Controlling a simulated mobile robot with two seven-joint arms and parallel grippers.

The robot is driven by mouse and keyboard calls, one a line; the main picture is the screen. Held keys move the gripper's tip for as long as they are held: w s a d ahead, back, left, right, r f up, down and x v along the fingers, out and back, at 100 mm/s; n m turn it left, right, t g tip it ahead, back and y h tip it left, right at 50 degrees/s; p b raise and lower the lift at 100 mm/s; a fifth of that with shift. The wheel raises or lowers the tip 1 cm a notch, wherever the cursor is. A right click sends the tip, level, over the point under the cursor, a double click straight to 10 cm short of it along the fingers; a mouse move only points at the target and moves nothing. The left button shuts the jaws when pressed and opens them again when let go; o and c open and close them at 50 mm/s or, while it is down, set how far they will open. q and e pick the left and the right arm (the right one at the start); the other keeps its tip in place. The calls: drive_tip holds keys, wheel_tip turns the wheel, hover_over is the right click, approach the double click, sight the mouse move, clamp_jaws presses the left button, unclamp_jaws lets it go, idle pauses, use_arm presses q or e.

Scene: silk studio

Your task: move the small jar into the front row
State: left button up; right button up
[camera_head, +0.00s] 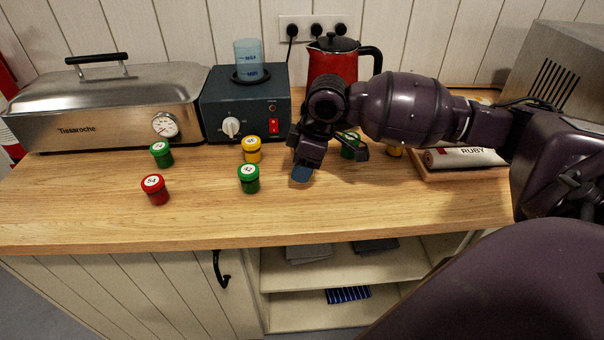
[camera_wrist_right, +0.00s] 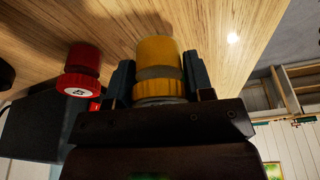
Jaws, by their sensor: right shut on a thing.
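My right gripper (camera_head: 328,164) reaches down over the middle of the counter in the head view. In the right wrist view its dark fingers (camera_wrist_right: 160,82) are shut on a yellow jar (camera_wrist_right: 156,55), one finger on each side. The head view hides this held jar behind the hand. Other small jars stand on the counter: a red one (camera_head: 155,189) and a green one (camera_head: 249,178) nearer the front edge, and a green one (camera_head: 161,154) and a yellow one (camera_head: 252,149) behind them. My left gripper is out of view.
A steel cooker (camera_head: 110,105), a dark hot plate (camera_head: 245,105) and a red kettle (camera_head: 333,62) line the back. A red jar (camera_wrist_right: 82,75) stands beside the hand in the wrist view. The counter front is clear.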

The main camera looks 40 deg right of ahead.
wheel_tip(320, 180, down, 2)
drive_tip(key=shift+f, duration=0.4)
drive_tip(key=o, duration=0.9)
drive_tip(key=shift+o, duration=0.2)
drive_tip(key=p+v, duration=0.2)
drive_tip(key=v, duration=1)
